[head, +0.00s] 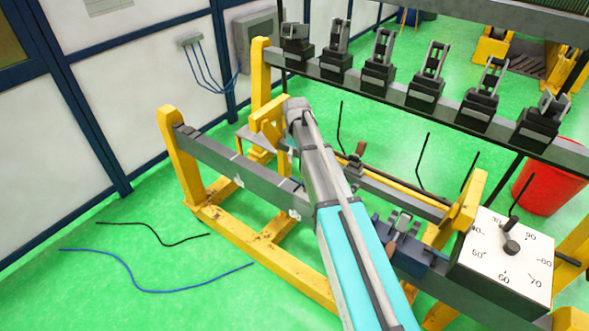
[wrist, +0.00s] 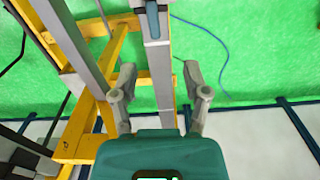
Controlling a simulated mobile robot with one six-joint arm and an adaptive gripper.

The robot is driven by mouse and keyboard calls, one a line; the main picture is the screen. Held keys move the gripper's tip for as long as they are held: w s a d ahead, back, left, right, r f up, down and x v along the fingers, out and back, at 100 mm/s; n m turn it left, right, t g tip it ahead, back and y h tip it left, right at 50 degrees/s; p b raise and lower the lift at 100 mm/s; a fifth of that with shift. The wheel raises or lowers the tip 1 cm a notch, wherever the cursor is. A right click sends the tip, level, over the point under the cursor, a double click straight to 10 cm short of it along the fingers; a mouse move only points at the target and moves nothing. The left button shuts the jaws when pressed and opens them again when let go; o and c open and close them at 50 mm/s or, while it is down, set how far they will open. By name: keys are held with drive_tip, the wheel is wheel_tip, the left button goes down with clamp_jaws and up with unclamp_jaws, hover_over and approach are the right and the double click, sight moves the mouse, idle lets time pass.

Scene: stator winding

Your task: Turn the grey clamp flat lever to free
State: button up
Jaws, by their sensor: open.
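In the head view, a small clamp (head: 402,222) with a grey upper part and a brown handle sits on a dark blue block on the near grey beam, right of my arm. A brown upright handle (head: 358,152) shows farther back. I cannot tell for sure which is the task's lever, or its exact position. In the wrist view, my gripper (wrist: 159,74) is open and empty, its two fingers apart over a grey beam (wrist: 160,70). A blue piece (wrist: 152,20) sits on that beam ahead of the fingers. My arm hides the gripper in the head view.
A yellow frame (head: 235,236) carries the beams. Several dark clamps stand on a rear rail (head: 395,95). A white numbered dial (head: 508,262) stands at right, with a red bin (head: 548,185) behind. A blue cable (head: 150,290) lies on the open green floor.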

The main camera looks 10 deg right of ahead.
sight(294, 178)
drive_tip(key=shift+w+a+r+n, duration=0.15)
drive_tip(key=shift+w+r, duration=0.1)
drive_tip(key=shift+w, duration=0.25)
drive_tip(key=shift+w+r+n, duration=0.15)
drive_tip(key=shift+w+r, duration=0.1)
drive_tip(key=shift+w, duration=0.2)
drive_tip(key=shift+f, duration=0.1)
wheel_tip(294, 178, down, 14)
drive_tip(key=b, duration=1.3)
drive_tip(key=shift+r, duration=0.2)
clamp_jaws()
